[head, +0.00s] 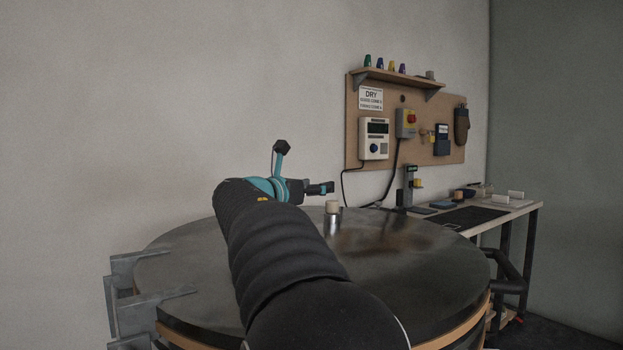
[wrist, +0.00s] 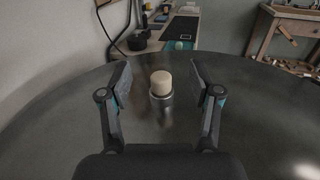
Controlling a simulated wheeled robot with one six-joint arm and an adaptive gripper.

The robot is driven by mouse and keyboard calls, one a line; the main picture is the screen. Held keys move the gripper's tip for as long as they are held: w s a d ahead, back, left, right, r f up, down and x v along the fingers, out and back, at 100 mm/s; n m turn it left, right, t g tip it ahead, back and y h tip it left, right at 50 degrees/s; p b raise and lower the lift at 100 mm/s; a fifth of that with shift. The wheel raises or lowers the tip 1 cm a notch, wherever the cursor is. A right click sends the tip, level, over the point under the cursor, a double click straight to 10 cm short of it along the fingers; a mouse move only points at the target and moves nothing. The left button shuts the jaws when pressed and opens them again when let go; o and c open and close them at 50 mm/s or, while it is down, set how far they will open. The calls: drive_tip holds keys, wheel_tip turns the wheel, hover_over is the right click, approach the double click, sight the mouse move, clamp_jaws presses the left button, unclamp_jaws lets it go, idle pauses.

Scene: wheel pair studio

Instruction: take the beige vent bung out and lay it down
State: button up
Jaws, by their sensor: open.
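The beige vent bung (head: 332,206) sits upright in a short metal collar (head: 331,224) on top of the large round dark lid (head: 400,275). In the wrist view the bung (wrist: 161,82) stands in the middle, with its collar (wrist: 160,98) below it. My gripper (wrist: 161,82) is open, with one finger to the left of the bung and one to the right. Clear gaps show on both sides, and neither finger touches it. In the head view my gripper (head: 322,188) is just left of and slightly above the bung. My arm hides part of the lid.
The lid around the collar is bare. A metal bracket (head: 130,290) stands at the lid's left edge. Behind at the right is a workbench (head: 525,207) with a dark mat (head: 468,217) and small items. A pegboard (head: 354,150) with control boxes hangs on the wall.

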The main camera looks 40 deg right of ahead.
sight(333, 201)
wheel_tip(333, 201, down, 5)
drive_tip(key=shift+b, duration=0.5)
drive_tip(key=d, duration=0.5)
drive_tip(key=w+d, duration=0.1)
drive_tip(key=d, duration=0.1)
drive_tip(key=shift+d+r, duration=0.1)
drive_tip(key=shift+d, duration=0.05)
clamp_jaws()
drive_tip(key=shift+r+p, duration=0.2)
drive_tip(key=shift+p, duration=0.2)
drive_tip(key=shift+r+p, duration=0.3)
drive_tip(key=shift+p, duration=0.05)
drive_tip(key=shift+r+p, duration=1.1)
drive_tip(key=shift+r+p, duration=0.85)
drive_tip(key=shift+r, duration=0.05)
